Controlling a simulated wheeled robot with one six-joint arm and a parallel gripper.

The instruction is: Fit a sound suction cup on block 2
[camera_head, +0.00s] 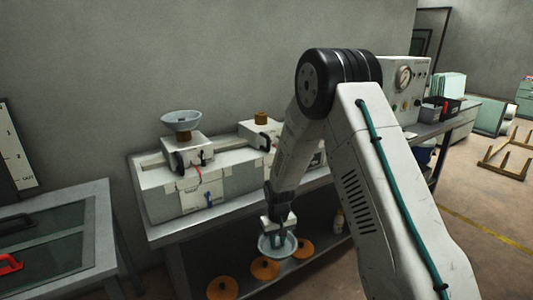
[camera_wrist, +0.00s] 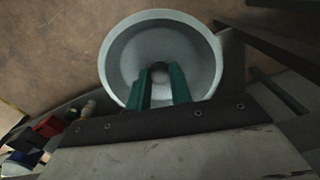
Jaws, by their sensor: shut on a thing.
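My gripper (camera_head: 277,238) is shut on a pale grey-blue suction cup (camera_head: 270,250), held in front of the bench's front edge. In the wrist view the cup (camera_wrist: 118,60) is a wide round bowl, with the teal fingers (camera_wrist: 160,80) at its middle. Another grey-blue cup (camera_head: 181,119) sits on the left block (camera_head: 188,149) of the white machine. The block to its right (camera_head: 256,133) has a bare brass-coloured fitting (camera_head: 261,118) on top. Part of that block is hidden behind my arm. I cannot read which block is number 2.
Several orange discs (camera_head: 265,268) lie low under the bench (camera_head: 165,236). A glass-topped table (camera_head: 97,215) stands at left. A gauge panel (camera_head: 405,78) and small bins (camera_head: 446,107) stand at the bench's far end.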

